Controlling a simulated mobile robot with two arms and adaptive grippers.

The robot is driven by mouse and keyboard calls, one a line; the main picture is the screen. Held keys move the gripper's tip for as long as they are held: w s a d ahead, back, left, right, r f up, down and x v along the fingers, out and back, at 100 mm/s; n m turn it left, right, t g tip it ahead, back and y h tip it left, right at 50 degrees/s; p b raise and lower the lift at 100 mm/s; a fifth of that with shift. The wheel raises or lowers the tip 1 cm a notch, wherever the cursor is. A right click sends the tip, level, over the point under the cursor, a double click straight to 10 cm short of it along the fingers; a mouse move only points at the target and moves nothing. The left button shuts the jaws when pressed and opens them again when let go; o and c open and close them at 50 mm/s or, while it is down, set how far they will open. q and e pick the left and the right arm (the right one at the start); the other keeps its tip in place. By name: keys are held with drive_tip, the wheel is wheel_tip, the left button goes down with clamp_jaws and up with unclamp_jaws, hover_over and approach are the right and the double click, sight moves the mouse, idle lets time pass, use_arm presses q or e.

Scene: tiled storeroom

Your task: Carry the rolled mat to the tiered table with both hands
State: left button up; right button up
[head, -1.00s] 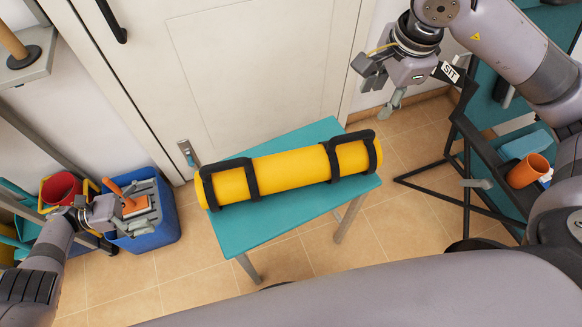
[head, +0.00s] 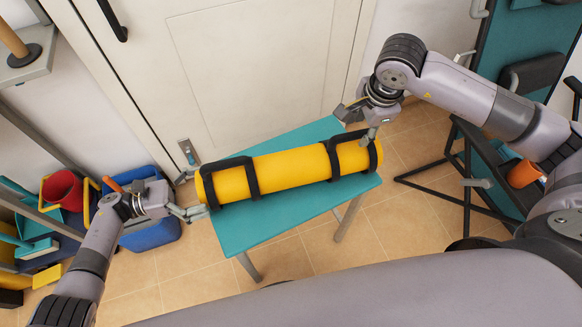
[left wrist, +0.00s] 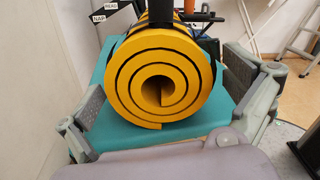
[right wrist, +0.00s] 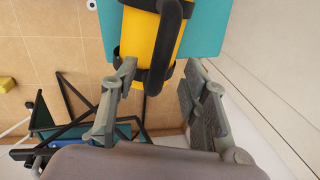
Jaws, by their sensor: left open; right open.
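The yellow rolled mat (head: 290,168) with black straps and handles lies on a small teal table (head: 282,207). My left gripper (head: 190,195) is open at the mat's left end. In the left wrist view the mat's spiral end (left wrist: 160,90) sits between the spread fingers, apart from them. My right gripper (head: 356,124) is open at the mat's right end, above it. In the right wrist view the mat (right wrist: 150,40) and its black handle (right wrist: 172,40) show between and just beyond the open fingers. I cannot tell whether any finger touches the mat.
A black-framed teal stand (head: 500,180) with an orange cup (head: 524,174) is at right. A white door (head: 250,80) is behind. Tiled floor is open in front.

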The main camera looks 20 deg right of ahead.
sight(219, 185)
use_arm(q)
drive_tip(key=shift+d, duration=2.1)
use_arm(e)
drive_tip(key=shift+w+f, duration=0.2)
drive_tip(key=shift+f, duration=0.85)
drive_tip(key=shift+w+f, duration=0.2)
drive_tip(key=shift+f, duration=0.85)
use_arm(q)
drive_tip(key=shift+c, duration=0.6)
use_arm(e)
drive_tip(key=shift+c, duration=0.5)
use_arm(q)
drive_tip(key=c, duration=0.9)
use_arm(e)
clamp_jaws()
use_arm(q)
drive_tip(key=c, duration=0.6)
drive_tip(key=shift+c, duration=0.2)
drive_tip(key=shift+r, duration=0.1)
use_arm(e)
drive_tip(key=shift+r, duration=0.1)
